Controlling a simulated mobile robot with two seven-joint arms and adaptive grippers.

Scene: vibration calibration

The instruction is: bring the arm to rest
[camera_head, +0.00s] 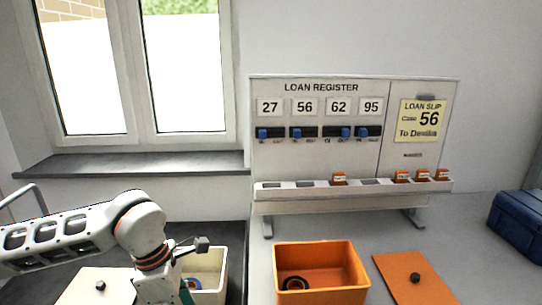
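My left arm comes in from the left, its white links bent at an elbow over the dark surface at lower left. My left gripper (190,247) is at the arm's end, beside and partly in front of the cream bin (222,270). Its fingers are small and partly hidden, so I cannot tell whether they are open or shut. A teal piece (186,294) shows just below it; I cannot tell whether it is held. My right arm and gripper are not in view.
The loan register board (320,155) stands at the back, with sliders, orange tags and a slip for case 56. An orange bin (320,250) holds a dark ring. An orange lid (400,265), a pale lid (75,290) and a blue case (518,225) lie around.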

